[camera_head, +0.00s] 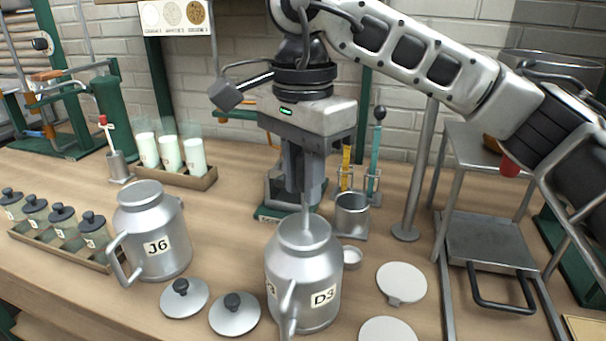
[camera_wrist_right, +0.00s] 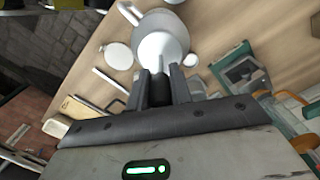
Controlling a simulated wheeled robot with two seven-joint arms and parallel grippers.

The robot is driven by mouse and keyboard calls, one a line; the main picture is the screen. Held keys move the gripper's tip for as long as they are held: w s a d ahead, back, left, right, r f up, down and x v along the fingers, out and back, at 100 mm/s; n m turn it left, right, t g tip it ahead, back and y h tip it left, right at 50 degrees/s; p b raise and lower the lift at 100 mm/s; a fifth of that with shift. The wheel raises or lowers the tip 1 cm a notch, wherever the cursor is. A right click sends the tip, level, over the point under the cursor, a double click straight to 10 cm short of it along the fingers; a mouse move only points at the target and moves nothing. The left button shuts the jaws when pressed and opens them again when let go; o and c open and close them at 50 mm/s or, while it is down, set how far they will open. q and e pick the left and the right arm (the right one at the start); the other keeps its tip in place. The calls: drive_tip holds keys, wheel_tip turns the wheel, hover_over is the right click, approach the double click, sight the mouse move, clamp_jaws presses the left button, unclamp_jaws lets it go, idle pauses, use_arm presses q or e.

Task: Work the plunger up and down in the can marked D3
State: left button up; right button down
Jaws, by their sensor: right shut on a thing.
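The metal can marked D3 (camera_head: 303,275) stands upright on the wooden bench, its handle toward the front. A thin plunger rod (camera_head: 306,203) rises from its open neck. My right gripper (camera_head: 305,190) is above the can, pointing down, shut on the top of the plunger. In the right wrist view the gripper's fingers (camera_wrist_right: 162,88) close around the dark plunger grip, with the pale can mouth (camera_wrist_right: 160,47) beyond them. The plunger's lower end is hidden inside the can. My left gripper is not in view.
A can marked J6 (camera_head: 155,240) stands to the left. Two knobbed lids (camera_head: 234,314) lie in front, and pale discs (camera_head: 402,281) lie at right. A metal cup (camera_head: 352,214) stands close behind D3. Milk bottles (camera_head: 170,153) and lidded jars (camera_head: 62,222) fill trays at left.

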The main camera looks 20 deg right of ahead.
wheel_tip(320, 180, up, 7)
drive_tip(key=p, duration=0.5)
drive_tip(key=shift+f, duration=0.2)
wheel_tip(320, 180, down, 7)
drive_tip(key=b, duration=0.5)
drive_tip(key=shift+b, duration=0.3)
drive_tip(key=shift+r, duration=0.1)
